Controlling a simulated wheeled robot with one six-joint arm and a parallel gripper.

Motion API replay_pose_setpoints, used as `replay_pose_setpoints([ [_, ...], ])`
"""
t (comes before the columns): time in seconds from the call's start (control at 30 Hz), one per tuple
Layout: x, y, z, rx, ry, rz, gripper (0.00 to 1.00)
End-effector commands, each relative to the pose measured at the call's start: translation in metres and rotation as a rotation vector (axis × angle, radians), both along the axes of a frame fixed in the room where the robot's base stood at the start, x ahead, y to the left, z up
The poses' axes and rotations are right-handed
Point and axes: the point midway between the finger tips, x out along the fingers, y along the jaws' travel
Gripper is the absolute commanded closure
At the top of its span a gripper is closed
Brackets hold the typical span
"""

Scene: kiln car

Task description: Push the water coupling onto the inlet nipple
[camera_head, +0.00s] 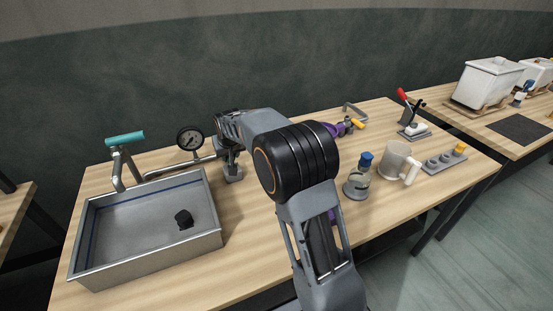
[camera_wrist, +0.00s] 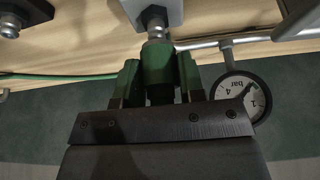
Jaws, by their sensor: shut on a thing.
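In the wrist view my gripper (camera_wrist: 158,78) is shut on the green water coupling (camera_wrist: 157,62), with a finger on each side of it. The metal inlet nipple (camera_wrist: 155,27) sticks out of a pale grey block (camera_wrist: 150,6) straight ahead of the coupling. The two are in line, and the nipple's tip meets or nearly meets the coupling's mouth. I cannot tell whether it is inside. In the head view my arm hides the coupling and nipple; a grey block (camera_head: 233,174) shows below the arm's end, beside the gauge pipe.
A pressure gauge (camera_wrist: 243,97) on a pipe sits close to the right of my gripper in the wrist view. A green hose (camera_wrist: 60,76) runs at left. In the head view a metal sink (camera_head: 148,266) and teal-handled tap (camera_head: 125,139) stand left; a clear jug (camera_head: 395,160) stands right.

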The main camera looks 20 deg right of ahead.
Motion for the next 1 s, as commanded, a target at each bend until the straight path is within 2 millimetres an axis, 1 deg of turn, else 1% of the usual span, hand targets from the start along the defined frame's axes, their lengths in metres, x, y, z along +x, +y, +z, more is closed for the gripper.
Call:
replay_pose_setpoints([
  [0.57, 0.0001, 0.0000, 0.0000, 0.000, -0.001, 0.000, 0.98],
  [1.0, 0.0002, 0.0000, -0.0075, 0.000, 0.000, 0.000, 0.98],
])
